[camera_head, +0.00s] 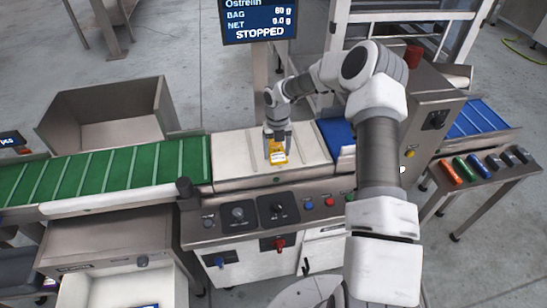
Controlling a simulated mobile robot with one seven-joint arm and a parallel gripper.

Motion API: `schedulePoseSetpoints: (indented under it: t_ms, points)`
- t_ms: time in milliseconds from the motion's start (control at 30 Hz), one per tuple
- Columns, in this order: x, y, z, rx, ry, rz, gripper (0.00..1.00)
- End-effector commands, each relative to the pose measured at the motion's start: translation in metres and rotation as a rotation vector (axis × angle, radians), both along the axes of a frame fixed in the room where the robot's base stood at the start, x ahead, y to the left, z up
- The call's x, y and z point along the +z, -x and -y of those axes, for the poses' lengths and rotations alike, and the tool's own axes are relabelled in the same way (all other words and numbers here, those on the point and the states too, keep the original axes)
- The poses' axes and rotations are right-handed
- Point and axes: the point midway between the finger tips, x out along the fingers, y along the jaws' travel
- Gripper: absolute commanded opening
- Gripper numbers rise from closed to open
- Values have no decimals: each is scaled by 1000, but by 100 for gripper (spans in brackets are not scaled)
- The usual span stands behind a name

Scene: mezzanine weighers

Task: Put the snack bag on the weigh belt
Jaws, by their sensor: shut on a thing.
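The yellow snack bag (278,154) is upright at the light-coloured weigh belt (232,158), in the middle of the machine. My gripper (277,140) points down and is shut on the upper part of the bag, hiding some of it. The bag's lower end is at or just above the belt; I cannot tell whether it touches. The display (258,20) above reads BAG 60 g, NET 0.0 g, STOPPED.
A green cleated belt (110,172) lies left of the weigh belt, and a blue belt (337,133) lies right. A metal bin (110,112) stands behind the green belt. Control knobs (238,212) line the front. Coloured packets (450,173) lie on a side table at right.

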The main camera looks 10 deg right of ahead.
Motion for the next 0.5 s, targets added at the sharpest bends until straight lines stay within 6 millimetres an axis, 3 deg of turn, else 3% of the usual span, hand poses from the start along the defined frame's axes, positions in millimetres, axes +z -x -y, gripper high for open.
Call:
schedulePoseSetpoints:
  t_ms: [100, 333, 500]
  points:
    - [-7, -11, -6, 0, -1, 2, 19]
    - [-17, -16, -8, 0, 0, 0, 19]
    - [-42, -15, -8, 0, -1, -2, 19]
